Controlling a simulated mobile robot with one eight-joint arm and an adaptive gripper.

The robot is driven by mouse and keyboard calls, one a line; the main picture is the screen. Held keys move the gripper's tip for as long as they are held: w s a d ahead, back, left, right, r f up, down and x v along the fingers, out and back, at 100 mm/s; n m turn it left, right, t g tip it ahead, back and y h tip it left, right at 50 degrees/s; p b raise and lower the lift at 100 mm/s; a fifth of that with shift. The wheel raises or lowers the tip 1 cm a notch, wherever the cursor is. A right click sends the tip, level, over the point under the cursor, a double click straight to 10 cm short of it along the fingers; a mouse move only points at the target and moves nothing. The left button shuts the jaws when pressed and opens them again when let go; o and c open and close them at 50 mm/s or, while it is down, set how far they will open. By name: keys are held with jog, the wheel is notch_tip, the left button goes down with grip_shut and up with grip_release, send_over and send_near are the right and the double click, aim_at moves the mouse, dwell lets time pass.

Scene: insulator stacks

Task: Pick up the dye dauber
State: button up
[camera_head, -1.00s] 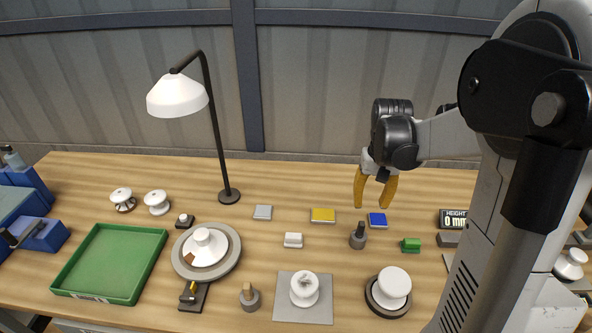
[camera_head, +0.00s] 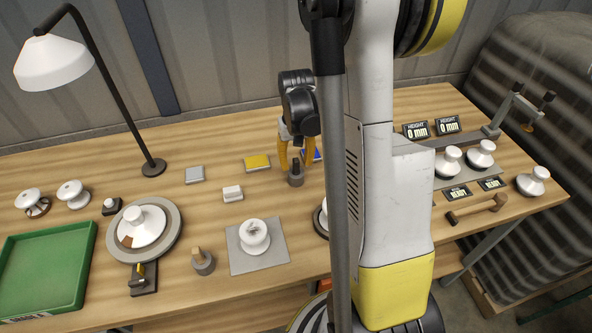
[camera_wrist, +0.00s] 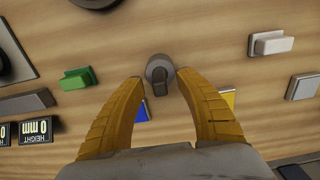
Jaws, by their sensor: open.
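A small grey round pot with a dark upright stub, seemingly the dye dauber (camera_head: 296,178), stands on the wooden table in the head view. In the wrist view the dauber (camera_wrist: 157,70) shows between and just beyond the fingertips. My gripper (camera_head: 297,163) has two yellow fingers, spread apart and pointing down over it. In the wrist view my gripper (camera_wrist: 158,80) is open and empty, with a finger on either side of the dauber. I cannot tell how high the tips are above the table. A similar grey pot with a wooden stub (camera_head: 203,262) stands nearer the front.
A blue pad (camera_head: 312,156) lies close behind the right finger, and a yellow pad (camera_head: 257,163) lies to the left. A green block (camera_wrist: 77,79) is nearby in the wrist view. A white insulator stands on a grey plate (camera_head: 272,258) in front. My column hides part of the table.

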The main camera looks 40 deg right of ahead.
grip_shut()
dwell(0.3)
jog(key=shift+r, duration=0.5)
jog(key=r, duration=0.1)
jog(key=r+p, duration=0.1)
jog(key=r, duration=0.1)
jog(key=shift+s+d+r+p, duration=0.2)
jog(key=shift+d+r+p, duration=0.05)
jog(key=shift+r+p, duration=0.15)
jog(key=s+d+r+p, duration=0.2)
jog(key=s+d+r, duration=0.3)
jog(key=d, duration=0.5)
jog(key=shift+r, duration=0.65)
